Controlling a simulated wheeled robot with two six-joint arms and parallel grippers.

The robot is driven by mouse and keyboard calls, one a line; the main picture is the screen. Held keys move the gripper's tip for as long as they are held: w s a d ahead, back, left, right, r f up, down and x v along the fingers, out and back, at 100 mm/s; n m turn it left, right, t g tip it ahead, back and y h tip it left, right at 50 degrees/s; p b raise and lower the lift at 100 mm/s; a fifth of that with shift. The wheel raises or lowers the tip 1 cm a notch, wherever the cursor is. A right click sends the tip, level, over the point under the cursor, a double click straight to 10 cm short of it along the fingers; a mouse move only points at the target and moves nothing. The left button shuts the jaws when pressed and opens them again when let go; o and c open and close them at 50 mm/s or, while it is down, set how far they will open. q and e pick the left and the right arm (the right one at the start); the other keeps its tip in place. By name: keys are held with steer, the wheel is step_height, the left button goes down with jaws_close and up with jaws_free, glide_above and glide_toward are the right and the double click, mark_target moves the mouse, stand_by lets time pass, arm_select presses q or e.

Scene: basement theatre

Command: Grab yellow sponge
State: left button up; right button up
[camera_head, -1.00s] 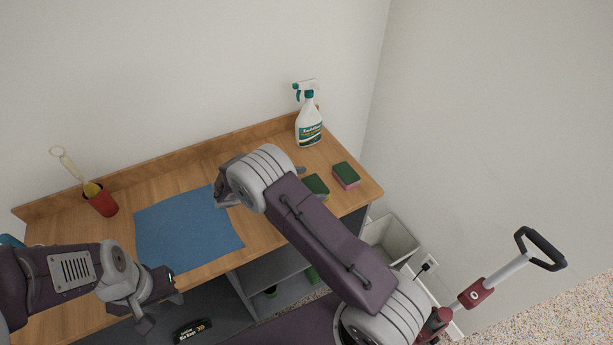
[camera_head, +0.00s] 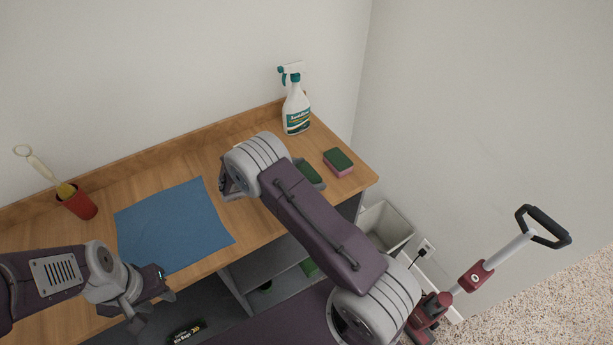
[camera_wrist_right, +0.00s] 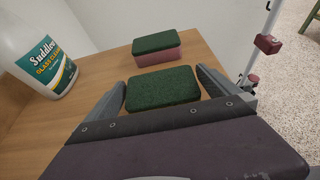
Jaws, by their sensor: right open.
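A sponge with a dark green top (camera_wrist_right: 163,92) lies on the wooden desk between my right gripper's fingers in the right wrist view. Its lower sides are hidden, so no yellow shows. It also shows beside my right arm in the head view (camera_head: 309,172). My right gripper (camera_wrist_right: 162,79) is open, with one finger on either side of this sponge. A second sponge, green on top and pink below (camera_wrist_right: 157,48), lies just beyond it, and in the head view (camera_head: 339,162) near the desk's right edge. My left gripper (camera_head: 153,306) is open and empty by the desk's front edge.
A spray bottle (camera_head: 296,110) stands at the back right of the desk (camera_head: 262,215), left of the sponges. A blue cloth (camera_head: 172,225) and a red cup with a brush (camera_head: 78,205) are on the left. A bin (camera_head: 385,228) and vacuum (camera_head: 475,277) stand to the right.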

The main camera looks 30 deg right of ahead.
mark_target(315, 173)
steer(key=x, duration=0.3)
steer(key=c, duration=1.1)
steer(key=shift+c, duration=0.2)
step_height(315, 173, up, 5)
steer(key=shift+s+f, duration=0.15)
steer(key=shift+f, duration=0.1)
steer(key=s+d+r, duration=0.2)
steer(key=s+r, duration=0.4)
steer(key=s, duration=0.5)
steer(key=shift+d+r, duration=0.25)
steer(key=shift+d, duration=0.15)
